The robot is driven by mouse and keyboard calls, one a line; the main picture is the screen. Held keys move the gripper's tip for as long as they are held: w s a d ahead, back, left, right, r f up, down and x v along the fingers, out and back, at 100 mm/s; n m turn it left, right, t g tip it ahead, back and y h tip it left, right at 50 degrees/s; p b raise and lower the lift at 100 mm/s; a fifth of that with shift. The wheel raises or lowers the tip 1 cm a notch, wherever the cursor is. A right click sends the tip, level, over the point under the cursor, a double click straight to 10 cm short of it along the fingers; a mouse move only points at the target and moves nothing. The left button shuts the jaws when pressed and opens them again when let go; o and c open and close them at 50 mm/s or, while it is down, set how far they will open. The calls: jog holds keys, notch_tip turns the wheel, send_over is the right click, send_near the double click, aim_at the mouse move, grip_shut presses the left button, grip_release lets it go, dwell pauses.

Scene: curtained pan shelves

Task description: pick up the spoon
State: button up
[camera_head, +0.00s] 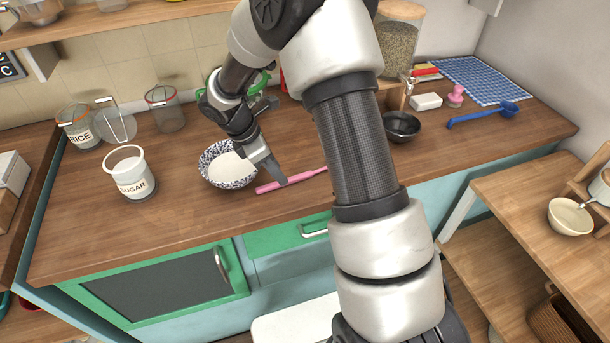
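A pink long-handled utensil (306,175) lies on the wooden counter, right of a blue-and-white patterned bowl (216,182) with white contents. Its far right end passes behind my arm, so I cannot tell if it is a spoon. A blue spoon-like utensil with a round head (483,115) lies at the counter's right end, well away from my gripper. My gripper (274,178) points down beside the patterned bowl, with its tip at or just above the pink utensil. I see the fingers edge-on, so their opening and any contact are unclear.
A sugar jar (133,177), a rice jar (78,128) and glass jars stand left on the counter (90,225). A dark bowl (401,127) stands right of my arm. A blue checked cloth (478,79) lies at the back right. The counter's front left is clear.

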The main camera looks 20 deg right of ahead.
jog(key=shift+x, duration=1.95)
jog(key=shift+w, duration=0.15)
grip_shut()
jog(key=shift+r, duration=0.15)
jog(key=shift+r, duration=1.55)
jog(key=s+b, duration=0.2)
jog(key=s, duration=1.6)
jog(key=shift+r, duration=0.1)
